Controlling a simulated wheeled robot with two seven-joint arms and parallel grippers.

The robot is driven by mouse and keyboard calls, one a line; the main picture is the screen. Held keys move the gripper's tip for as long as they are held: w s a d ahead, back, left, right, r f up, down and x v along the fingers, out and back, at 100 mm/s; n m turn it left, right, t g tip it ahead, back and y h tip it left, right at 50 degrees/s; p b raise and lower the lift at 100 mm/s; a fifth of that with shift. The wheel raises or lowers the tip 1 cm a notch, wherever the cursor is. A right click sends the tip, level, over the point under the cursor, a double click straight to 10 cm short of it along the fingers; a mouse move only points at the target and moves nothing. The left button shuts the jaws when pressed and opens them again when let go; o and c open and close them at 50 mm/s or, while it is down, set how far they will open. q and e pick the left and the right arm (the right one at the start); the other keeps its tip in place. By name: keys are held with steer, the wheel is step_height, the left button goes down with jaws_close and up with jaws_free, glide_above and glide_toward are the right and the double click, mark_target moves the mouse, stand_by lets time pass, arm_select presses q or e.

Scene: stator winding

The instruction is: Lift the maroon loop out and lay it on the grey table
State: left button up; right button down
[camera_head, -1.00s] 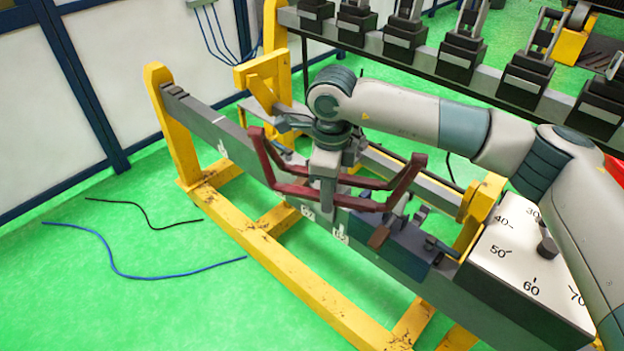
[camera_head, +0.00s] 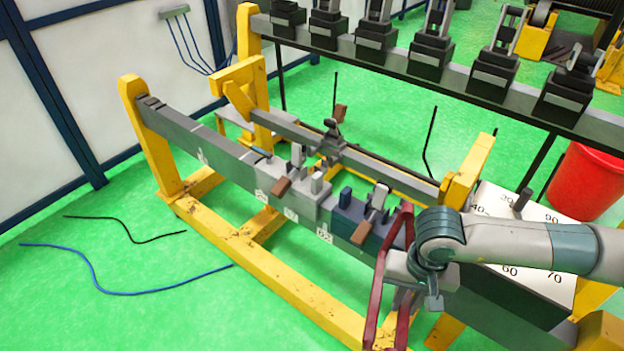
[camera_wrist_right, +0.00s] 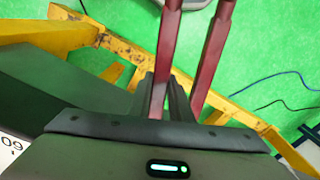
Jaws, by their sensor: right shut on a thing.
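The maroon loop (camera_head: 376,298) is in my right gripper (camera_head: 405,290), clear of the clamps and off to the right of them in the head view. It hangs in front of the grey beam, with its lower end near the bottom edge of the picture. In the right wrist view the gripper (camera_wrist_right: 166,95) is shut on one maroon bar of the loop (camera_wrist_right: 208,60), and a second bar runs beside it. My right arm hides part of the loop. I cannot make out a grey table for certain. My left gripper is not in view.
The yellow frame (camera_head: 262,262) carries the grey beam and clamps with brown handles (camera_head: 282,187). A panel with numbers (camera_head: 510,272) lies behind my right arm. A red bin (camera_head: 588,180) stands at the right. Cables (camera_head: 92,275) lie on the green floor.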

steer(key=s+d+f+n+b, duration=0.2)
steer(key=d+f, duration=0.1)
steer(key=f, duration=0.1)
steer(key=shift+d, duration=0.35)
steer(key=shift+s, duration=0.15)
steer(key=shift+a, duration=0.15)
